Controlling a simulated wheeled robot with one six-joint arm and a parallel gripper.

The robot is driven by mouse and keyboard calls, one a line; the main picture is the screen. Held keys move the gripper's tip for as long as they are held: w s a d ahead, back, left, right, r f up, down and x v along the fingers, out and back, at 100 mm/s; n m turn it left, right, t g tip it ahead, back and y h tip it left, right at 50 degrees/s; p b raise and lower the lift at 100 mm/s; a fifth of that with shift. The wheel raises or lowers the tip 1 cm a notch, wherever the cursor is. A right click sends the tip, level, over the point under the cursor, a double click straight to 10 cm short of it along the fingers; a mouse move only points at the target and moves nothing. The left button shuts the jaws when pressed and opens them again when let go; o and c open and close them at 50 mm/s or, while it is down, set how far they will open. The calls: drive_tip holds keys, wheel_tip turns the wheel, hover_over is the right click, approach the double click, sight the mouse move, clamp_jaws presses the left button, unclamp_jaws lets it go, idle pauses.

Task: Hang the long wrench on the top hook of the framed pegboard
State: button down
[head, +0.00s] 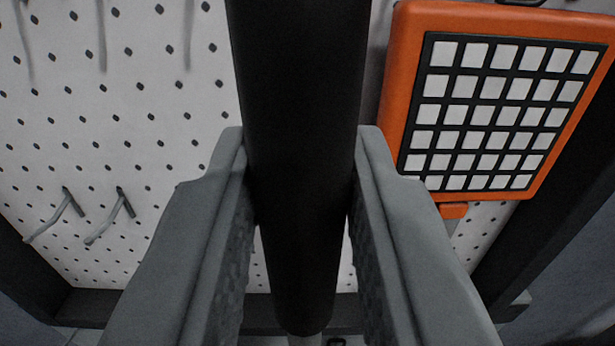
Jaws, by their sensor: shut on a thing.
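My gripper (300,215) is shut on a thick black cylindrical handle (305,110), which I take to be the long wrench. The handle runs from the top edge of the picture down between the two grey fingers. A short grey part shows below its lower end. The wrench's far end is out of view. The white pegboard (120,140) with a dark frame stands behind the gripper. Several metal hooks show on its left: long ones at the upper left (103,35) and two lower ones (112,215). I cannot tell which hook is the top one.
An orange-framed panel with a grid of white squares (495,110) hangs on the right of the board, close to the right finger. The dark frame (570,130) edges the board on the right and along the bottom. Bare board lies between the left hooks and the handle.

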drive_tip(key=shift+w, duration=1.75)
drive_tip(key=shift+w+r, duration=0.25)
drive_tip(key=shift+w, duration=0.3)
drive_tip(key=w+f, duration=0.1)
drive_tip(key=w, duration=0.5)
drive_tip(key=shift+f, duration=0.2)
drive_tip(key=shift+w+f, duration=0.1)
drive_tip(key=shift+f, duration=0.05)
idle(0.4)
drive_tip(key=c, duration=1.2)
unclamp_jaws()
drive_tip(key=shift+o, duration=0.2)
